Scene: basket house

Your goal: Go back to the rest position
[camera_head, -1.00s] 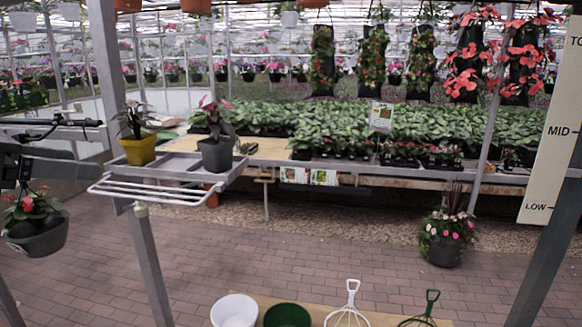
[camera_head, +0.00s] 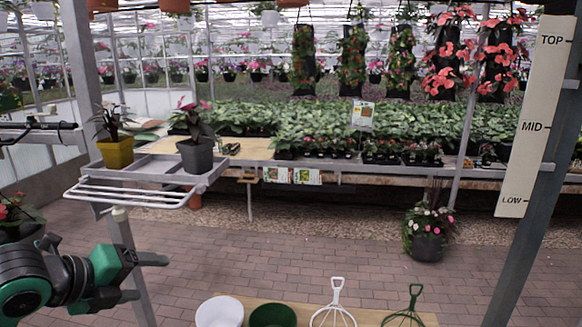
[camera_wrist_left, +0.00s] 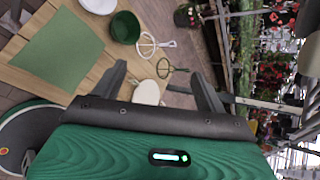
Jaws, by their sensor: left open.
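My left gripper (camera_head: 153,277) shows at the lower left of the head view. It is green and black, and its two dark fingers are spread apart with nothing between them. It points right, in front of the grey post and below the wire shelf. In the left wrist view the open fingers (camera_wrist_left: 162,84) reach out over a wooden table, with free space around them. My right gripper is not in either view.
A wooden table (camera_wrist_left: 28,85) holds a green mat (camera_wrist_left: 58,48), a white bowl (camera_head: 220,312), a green bowl (camera_head: 272,315) and white and green wire tools. A shelf (camera_head: 140,196) with two potted plants stands left. Brick floor lies open beyond.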

